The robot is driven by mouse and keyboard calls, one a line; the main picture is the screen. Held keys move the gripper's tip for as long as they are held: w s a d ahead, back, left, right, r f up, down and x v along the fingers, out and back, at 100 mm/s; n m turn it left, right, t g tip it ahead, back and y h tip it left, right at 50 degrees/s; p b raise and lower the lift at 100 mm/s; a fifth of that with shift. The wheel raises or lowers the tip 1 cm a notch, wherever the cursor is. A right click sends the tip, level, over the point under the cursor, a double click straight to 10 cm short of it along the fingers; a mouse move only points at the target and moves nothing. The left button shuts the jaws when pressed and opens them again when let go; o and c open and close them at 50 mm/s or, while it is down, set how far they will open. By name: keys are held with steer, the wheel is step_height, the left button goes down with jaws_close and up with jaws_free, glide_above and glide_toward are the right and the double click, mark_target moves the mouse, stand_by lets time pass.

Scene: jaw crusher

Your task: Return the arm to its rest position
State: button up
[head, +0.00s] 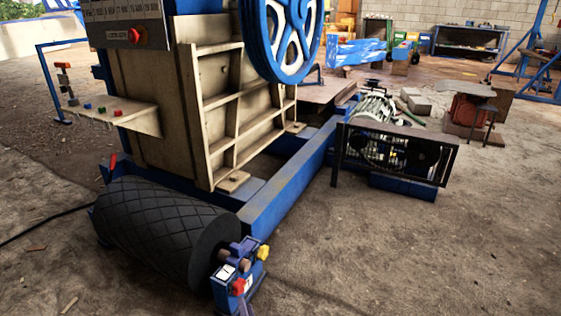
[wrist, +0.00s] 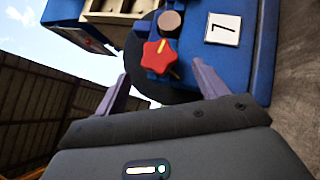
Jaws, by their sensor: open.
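My gripper (wrist: 163,88) is open in the wrist view, with two purple fingers spread and nothing between them. A red star-shaped knob with a yellow mark (wrist: 160,55) sits on a blue block just beyond the fingers, apart from them as far as I can tell. The block carries a white label reading 7 (wrist: 222,29) and a brown round stub (wrist: 170,22). In the head view the red knob (head: 240,286) and a yellow knob (head: 263,253) are on the blue unit at the roller's end.
A black ribbed roller (head: 165,228) lies beside the crusher's blue frame (head: 285,190). A control panel with a red button (head: 136,36) hangs above. A motor in a black frame (head: 380,145) stands behind right. Open floor (head: 430,250) lies to the right.

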steer(key=w+d+r+m+g+h+p, duration=0.3)
steer(key=w+d+r+m+h+p, duration=0.4)
steer(key=r+m, duration=0.4)
steer(key=d+r+m+g+h+p, duration=0.1)
steer(key=d+r+m+g+p, duration=0.3)
steer(key=r, duration=0.3)
steer(key=d+r+m+g+h+p, duration=0.1)
steer(key=d+r+m+g, duration=0.15)
steer(key=d+r, duration=0.4)
steer(key=s+d+r+m+g+p, duration=0.2)
steer(key=s+d+r+m+p, duration=0.15)
steer(key=s+r, duration=0.5)
steer(key=s+d+r+m+g+p, duration=0.25)
steer(key=s+d+r+p, duration=0.25)
steer(key=s+r, duration=0.4)
steer(key=s+d+r+m+g+p, duration=0.2)
steer(key=s+d+r+g+p, duration=0.15)
steer(key=s+r, duration=0.6)
step_height(320, 180, up, 38)
steer(key=w+p, duration=0.1)
steer(key=p, duration=3.6)
steer(key=shift+w+t+y+p, duration=0.35)
steer(key=shift+w+y, duration=0.05)
